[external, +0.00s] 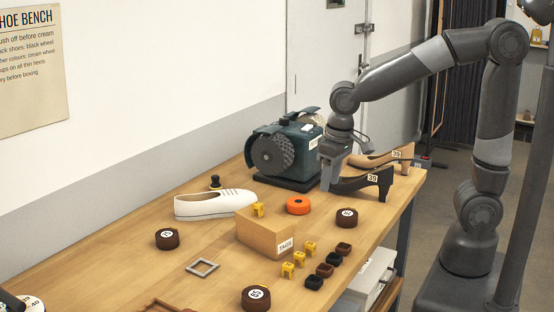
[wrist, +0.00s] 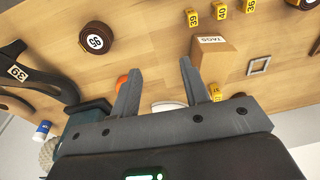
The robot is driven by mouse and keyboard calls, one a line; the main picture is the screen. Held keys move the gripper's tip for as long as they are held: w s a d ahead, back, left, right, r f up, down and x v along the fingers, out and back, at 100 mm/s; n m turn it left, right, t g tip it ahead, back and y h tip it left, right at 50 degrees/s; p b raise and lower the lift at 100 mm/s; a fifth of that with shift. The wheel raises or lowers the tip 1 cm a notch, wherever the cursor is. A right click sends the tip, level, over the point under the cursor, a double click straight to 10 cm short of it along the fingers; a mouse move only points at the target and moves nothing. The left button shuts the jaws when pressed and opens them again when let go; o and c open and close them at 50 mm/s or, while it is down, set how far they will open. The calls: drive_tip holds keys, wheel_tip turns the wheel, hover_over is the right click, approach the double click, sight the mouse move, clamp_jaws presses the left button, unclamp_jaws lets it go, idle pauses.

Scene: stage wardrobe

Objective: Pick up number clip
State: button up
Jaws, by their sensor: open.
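Several yellow number clips are on the bench. Three stand in a row by the wooden TAGS box: one (external: 309,247), a middle one (external: 299,258) and a front one (external: 287,270). In the wrist view they read 39 (wrist: 193,18), 40 (wrist: 220,11) and 36 (wrist: 249,6). Another clip (external: 257,209) is at the far side of the TAGS box (external: 262,240); whether it rests on the box is unclear. It also shows in the wrist view (wrist: 215,92). My gripper (external: 329,186) is open and empty, apart from all clips, near the dark heeled shoe; its fingers show in the wrist view (wrist: 160,68).
A dark heeled shoe (external: 362,183) and a brown one stand at right. A green polishing machine (external: 290,150), a white shoe (external: 215,204), an orange tin (external: 298,205), brown round tins (external: 346,218), a grey frame (external: 203,267) and small dark blocks (external: 325,270) occupy the bench.

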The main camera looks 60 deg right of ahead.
drive_tip(key=g, duration=0.1)
hover_over(310, 243)
wheel_tip(310, 243, down, 6)
drive_tip(key=r, duration=0.1)
wheel_tip(310, 243, down, 11)
drive_tip(key=shift+f, duration=0.1)
drive_tip(key=shift+c, duration=0.3)
clamp_jaws()
